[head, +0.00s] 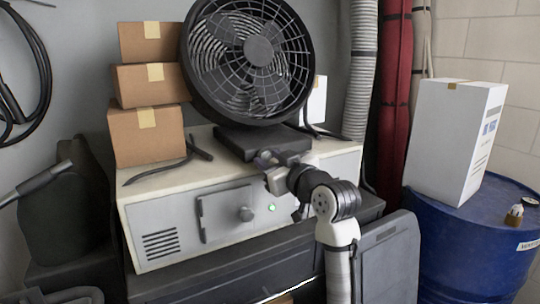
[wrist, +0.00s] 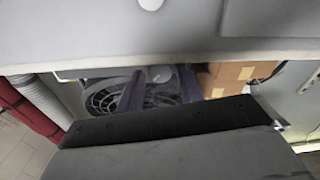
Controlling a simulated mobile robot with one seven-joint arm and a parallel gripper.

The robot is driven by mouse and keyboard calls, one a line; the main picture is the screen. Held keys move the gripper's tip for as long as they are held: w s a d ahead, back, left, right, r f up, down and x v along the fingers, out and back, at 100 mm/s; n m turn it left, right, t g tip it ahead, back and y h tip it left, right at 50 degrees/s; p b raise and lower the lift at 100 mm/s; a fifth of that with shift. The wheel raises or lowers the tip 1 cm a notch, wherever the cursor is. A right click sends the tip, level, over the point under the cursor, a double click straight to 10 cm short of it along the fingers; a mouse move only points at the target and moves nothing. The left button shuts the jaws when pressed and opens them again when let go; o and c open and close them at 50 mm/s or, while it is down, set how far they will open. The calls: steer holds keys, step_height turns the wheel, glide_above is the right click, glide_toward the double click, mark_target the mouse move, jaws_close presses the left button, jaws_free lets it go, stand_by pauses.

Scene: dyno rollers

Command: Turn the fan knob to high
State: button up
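The black fan (head: 248,55) stands on its dark base (head: 262,142) on top of a cream cabinet; it also shows upside down in the wrist view (wrist: 103,101). My gripper (head: 268,168) is in front of the base, near the cabinet's top front edge. In the wrist view its two dark fingers (wrist: 160,80) are apart. A small grey round thing shows between them, perhaps the fan knob; I cannot tell whether they touch it. In the head view the gripper hides that spot.
The cream cabinet (head: 190,208) has a green light (head: 272,208) on its front. Stacked cardboard boxes (head: 147,135) stand left of the fan. A ribbed hose (head: 360,70) and red column (head: 395,100) rise at right. A blue drum (head: 470,240) bears a white box (head: 452,140).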

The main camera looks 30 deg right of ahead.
steer(key=shift+w, duration=0.35)
steer(key=c, duration=0.7)
steer(key=shift+m+p, duration=0.3)
steer(key=shift+m, duration=0.5)
